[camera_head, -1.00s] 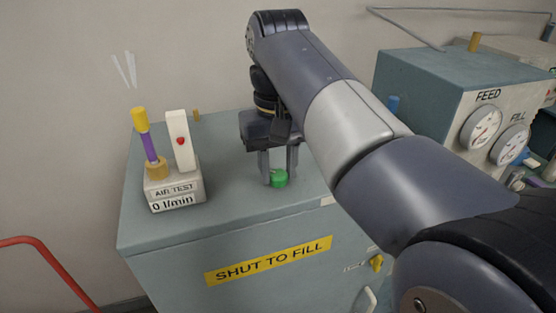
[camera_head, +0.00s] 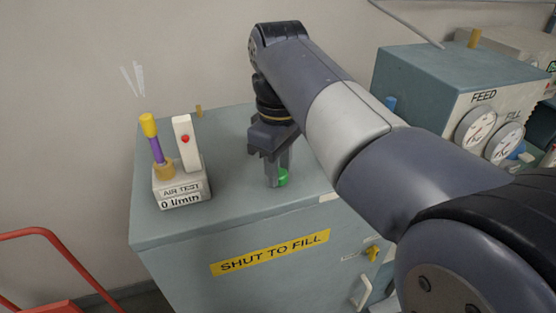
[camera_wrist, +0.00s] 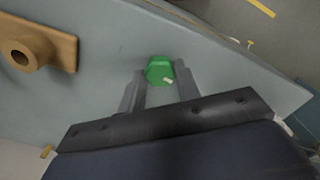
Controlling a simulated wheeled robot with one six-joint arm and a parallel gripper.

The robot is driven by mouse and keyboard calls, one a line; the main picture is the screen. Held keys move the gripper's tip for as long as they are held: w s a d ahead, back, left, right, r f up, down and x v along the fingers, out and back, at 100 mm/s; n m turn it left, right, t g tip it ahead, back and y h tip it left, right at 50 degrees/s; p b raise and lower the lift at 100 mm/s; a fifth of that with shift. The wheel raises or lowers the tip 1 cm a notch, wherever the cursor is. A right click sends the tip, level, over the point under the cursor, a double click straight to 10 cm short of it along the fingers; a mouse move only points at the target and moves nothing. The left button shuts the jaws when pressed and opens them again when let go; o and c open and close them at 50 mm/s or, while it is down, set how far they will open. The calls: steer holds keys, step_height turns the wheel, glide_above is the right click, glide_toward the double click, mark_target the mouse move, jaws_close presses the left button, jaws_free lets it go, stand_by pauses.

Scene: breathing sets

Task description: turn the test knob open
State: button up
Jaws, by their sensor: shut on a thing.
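The green knob (camera_head: 283,178) stands on top of the blue-grey cabinet (camera_head: 235,205). My gripper (camera_head: 277,178) points down over it from above. In the wrist view the green knob (camera_wrist: 160,70) sits between the two fingertips of my gripper (camera_wrist: 160,80), and a short pale mark shows on its top. The fingers are shut on the knob and hide part of it in the head view. An air test unit (camera_head: 181,188) stands to the left on the same top, reading "0 l/min". It carries a yellow-topped purple tube and a white upright part with a red ball.
A gauge box (camera_head: 425,85) marked FEED and FILL stands behind right. A red rail (camera_head: 45,235) is at lower left.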

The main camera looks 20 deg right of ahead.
stand_by(0.5)
steer(key=o, duration=1)
steer(key=shift+c, duration=0.2)
step_height(320, 180, up, 11)
steer(key=shift+f, duration=0.2)
step_height(320, 180, down, 11)
steer(key=shift+r, duration=0.15)
stand_by(0.6)
